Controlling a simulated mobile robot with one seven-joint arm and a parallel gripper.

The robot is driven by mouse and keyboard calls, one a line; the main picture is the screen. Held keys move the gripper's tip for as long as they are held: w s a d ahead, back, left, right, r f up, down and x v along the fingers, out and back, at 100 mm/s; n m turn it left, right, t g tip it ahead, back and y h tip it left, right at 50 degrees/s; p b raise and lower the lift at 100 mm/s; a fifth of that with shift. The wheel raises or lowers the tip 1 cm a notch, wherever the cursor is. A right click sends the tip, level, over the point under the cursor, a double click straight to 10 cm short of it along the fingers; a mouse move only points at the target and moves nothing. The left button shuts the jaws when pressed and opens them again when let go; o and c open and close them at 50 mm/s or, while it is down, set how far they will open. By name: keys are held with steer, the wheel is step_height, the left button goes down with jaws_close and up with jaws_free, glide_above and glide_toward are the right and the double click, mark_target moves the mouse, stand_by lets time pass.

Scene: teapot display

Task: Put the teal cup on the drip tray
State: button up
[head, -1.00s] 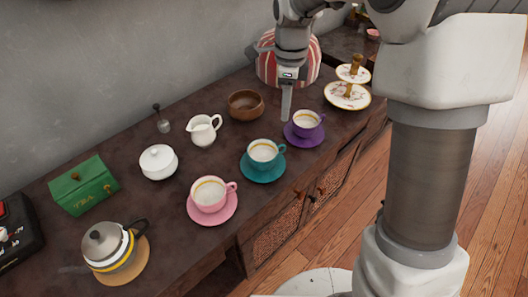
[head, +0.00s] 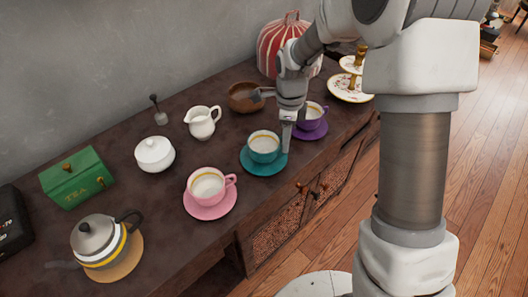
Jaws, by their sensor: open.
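The teal cup (head: 263,147) stands upright on its teal saucer (head: 263,169) near the middle of the dark sideboard. My gripper (head: 287,138) is open and points down at the right side of the cup. It overlaps the cup's handle side, so the handle is mostly hidden. I cannot tell whether a finger touches the cup. No drip tray is clearly recognisable; a black object (head: 14,222) is cut off at the left edge.
A pink cup (head: 206,185) on its saucer stands left of the teal one, a purple cup (head: 311,117) close to its right. A white creamer (head: 202,122), sugar bowl (head: 154,154), wooden bowl (head: 243,97), green tea box (head: 76,178) and kettle (head: 100,241) stand around.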

steer(key=shift+f, duration=0.65)
jaws_close()
stand_by(0.9)
